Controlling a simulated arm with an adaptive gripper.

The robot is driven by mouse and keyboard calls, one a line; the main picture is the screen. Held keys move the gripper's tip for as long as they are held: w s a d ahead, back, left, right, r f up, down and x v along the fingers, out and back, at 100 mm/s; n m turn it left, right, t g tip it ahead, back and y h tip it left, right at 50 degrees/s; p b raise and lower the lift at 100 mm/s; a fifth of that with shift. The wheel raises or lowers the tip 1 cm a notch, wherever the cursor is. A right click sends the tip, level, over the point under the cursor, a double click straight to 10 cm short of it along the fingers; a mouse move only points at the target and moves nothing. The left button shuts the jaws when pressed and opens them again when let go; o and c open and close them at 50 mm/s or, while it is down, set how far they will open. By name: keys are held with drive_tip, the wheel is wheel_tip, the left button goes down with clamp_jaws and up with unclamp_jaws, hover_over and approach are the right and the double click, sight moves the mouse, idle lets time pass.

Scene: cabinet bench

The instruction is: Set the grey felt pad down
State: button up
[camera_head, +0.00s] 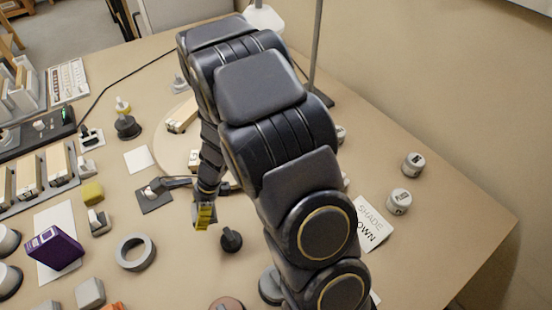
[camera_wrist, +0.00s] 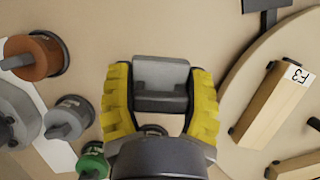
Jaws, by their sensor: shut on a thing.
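My gripper (camera_wrist: 160,100) has yellow ribbed fingers. They are closed on either side of a small grey block-like piece, the grey felt pad (camera_wrist: 161,82), which sits between them in the wrist view. In the head view my gripper (camera_head: 204,214) is low over the bench, left of my dark arm. The held pad is small and partly covered by the fingers there. Whether it touches the bench is hard to tell.
A black knob (camera_head: 231,240) stands just right of my gripper, and a grey ring (camera_head: 123,258) lies to its lower left. A round wooden board (camera_wrist: 234,118) with blocks is at right in the wrist view. An orange-brown knob (camera_wrist: 35,57) is at left.

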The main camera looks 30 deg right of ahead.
drive_tip(key=s+d+r+m+t+h, duration=0.2)
drive_tip(key=d+m, duration=0.6)
drive_tip(key=d, duration=1.3)
drive_tip(key=s+d+m+t+h, duration=0.15)
drive_tip(key=s+d+m, duration=0.45)
drive_tip(key=s+d, duration=0.75)
hover_over(359, 168)
drive_tip(key=s, duration=0.2)
drive_tip(key=shift+h, duration=0.35)
drive_tip(key=f, duration=0.8)
drive_tip(key=shift+w+a+f, duration=0.1)
drive_tip(key=shift+w+a, duration=0.05)
drive_tip(key=shift+a, duration=0.25)
drive_tip(key=shift+w+d+f, duration=0.25)
drive_tip(key=shift+d+f, duration=0.15)
drive_tip(key=shift+f, duration=1.7)
drive_tip(key=shift+w+f, duration=0.1)
